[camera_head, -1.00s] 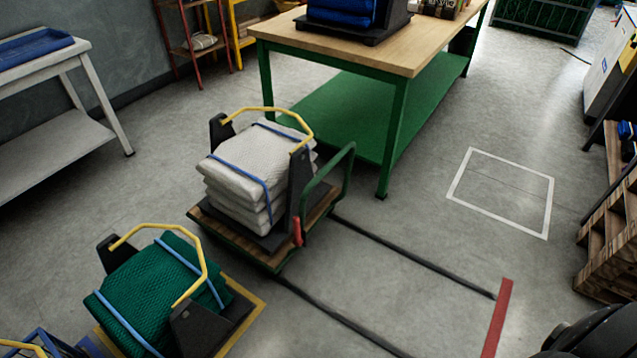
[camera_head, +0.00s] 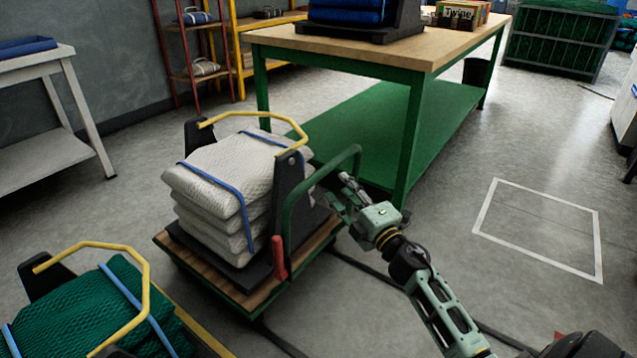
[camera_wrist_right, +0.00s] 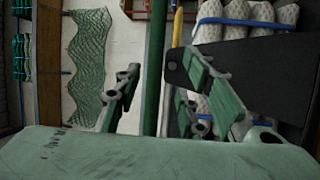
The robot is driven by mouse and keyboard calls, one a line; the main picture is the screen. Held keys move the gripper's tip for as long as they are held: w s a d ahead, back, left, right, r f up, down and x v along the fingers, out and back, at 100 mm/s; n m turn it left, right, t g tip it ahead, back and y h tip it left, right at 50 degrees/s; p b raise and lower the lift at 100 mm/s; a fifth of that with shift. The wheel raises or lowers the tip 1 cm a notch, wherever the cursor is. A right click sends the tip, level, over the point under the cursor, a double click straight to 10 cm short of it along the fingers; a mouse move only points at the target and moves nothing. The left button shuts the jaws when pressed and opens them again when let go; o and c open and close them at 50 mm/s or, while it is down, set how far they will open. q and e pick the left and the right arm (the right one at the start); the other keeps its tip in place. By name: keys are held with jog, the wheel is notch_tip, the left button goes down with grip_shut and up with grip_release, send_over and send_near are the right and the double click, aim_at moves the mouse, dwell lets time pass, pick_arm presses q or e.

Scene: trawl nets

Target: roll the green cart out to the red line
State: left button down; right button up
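The green cart (camera_head: 180,258) stands on the floor with a wooden deck, carrying a black cradle with a yellow bar and a stack of white netting (camera_head: 215,170) strapped in blue. Its green tube handle (camera_head: 318,172) rises on the right side. A red lever (camera_head: 279,258) sits at the handle's foot. In the right wrist view the green handle tube (camera_wrist_right: 154,70) stands between the spread fingers of that gripper (camera_wrist_right: 165,95); I see no clear contact. The red line is out of view. My left gripper is not in view.
A workbench (camera_head: 340,60) with a green lower shelf stands close behind the cart. Another cradle with green netting (camera_head: 80,310) is at lower left. Dark floor rails (camera_head: 365,265) run right from the cart. A white floor square (camera_head: 490,235) is clear.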

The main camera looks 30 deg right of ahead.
aim_at(328, 169)
jog(key=w, duration=0.2)
jog(key=w+r, duration=0.1)
jog(key=w, duration=0.2)
jog(key=w+r+b, duration=0.1)
jog(key=w, duration=0.1)
jog(key=shift+w, duration=0.4)
jog(key=shift+c, duration=0.3)
grip_shut()
